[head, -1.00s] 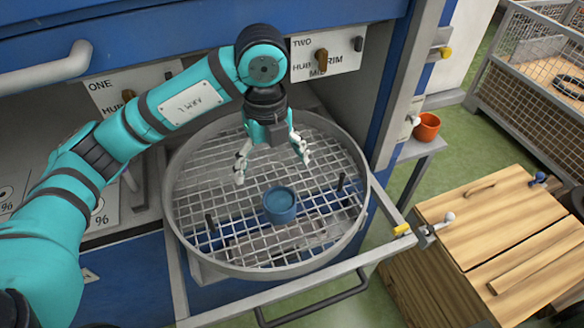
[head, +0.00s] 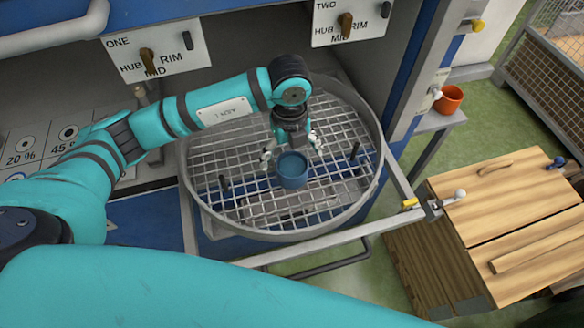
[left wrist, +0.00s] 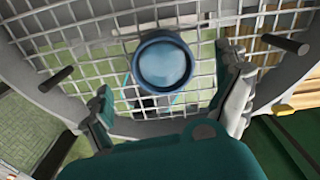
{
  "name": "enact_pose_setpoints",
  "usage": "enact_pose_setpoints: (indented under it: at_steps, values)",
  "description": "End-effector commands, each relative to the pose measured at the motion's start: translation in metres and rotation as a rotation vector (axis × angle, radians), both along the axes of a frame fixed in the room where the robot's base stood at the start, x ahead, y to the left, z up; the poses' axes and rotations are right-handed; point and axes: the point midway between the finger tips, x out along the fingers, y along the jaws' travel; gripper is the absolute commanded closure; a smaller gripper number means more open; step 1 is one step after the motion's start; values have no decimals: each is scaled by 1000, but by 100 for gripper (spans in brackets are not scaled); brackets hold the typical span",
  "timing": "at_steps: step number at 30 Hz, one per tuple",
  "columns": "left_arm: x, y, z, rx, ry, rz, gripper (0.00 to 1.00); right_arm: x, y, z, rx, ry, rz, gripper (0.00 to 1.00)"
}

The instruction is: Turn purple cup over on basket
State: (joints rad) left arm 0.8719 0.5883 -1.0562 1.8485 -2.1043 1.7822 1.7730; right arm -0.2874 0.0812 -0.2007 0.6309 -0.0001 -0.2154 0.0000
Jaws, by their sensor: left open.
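No purple cup shows. A blue cup (head: 292,174) stands on the wire mesh of the round grey basket (head: 355,213), right of its middle. A rimmed round face of the cup points up; I cannot tell for sure whether it is the mouth or the base. My left gripper (head: 291,152) is open just behind and above the cup, its fingers spread to either side. In the left wrist view the blue cup (left wrist: 164,64) lies ahead, between the lines of the two open fingers, with no contact visible. My right gripper is not in view.
Dark upright pegs (head: 354,151) rise from the mesh. An orange cup (head: 448,99) sits on a side shelf. A wooden cabinet (head: 500,220) stands at the right. Panels marked ONE (head: 180,58) and TWO (head: 335,30) carry levers. One of my teal arm links crosses the foreground.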

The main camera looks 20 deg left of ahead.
Motion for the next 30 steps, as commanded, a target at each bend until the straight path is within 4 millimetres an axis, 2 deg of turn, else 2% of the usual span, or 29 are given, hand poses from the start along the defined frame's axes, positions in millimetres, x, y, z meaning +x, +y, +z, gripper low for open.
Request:
enact_pose_setpoints:
  at_steps: [7, 12, 20, 30]
  values:
    - [3, 0, -29, 2, 4, 2, 0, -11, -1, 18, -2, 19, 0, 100]
    - [3, 0, -49, 1, 2, 1, 0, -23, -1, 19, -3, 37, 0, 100]
    - [4, -1, -52, 0, 0, 0, 0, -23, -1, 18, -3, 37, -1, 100]
    - [4, -1, -52, 0, 0, 0, 44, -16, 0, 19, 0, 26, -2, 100]
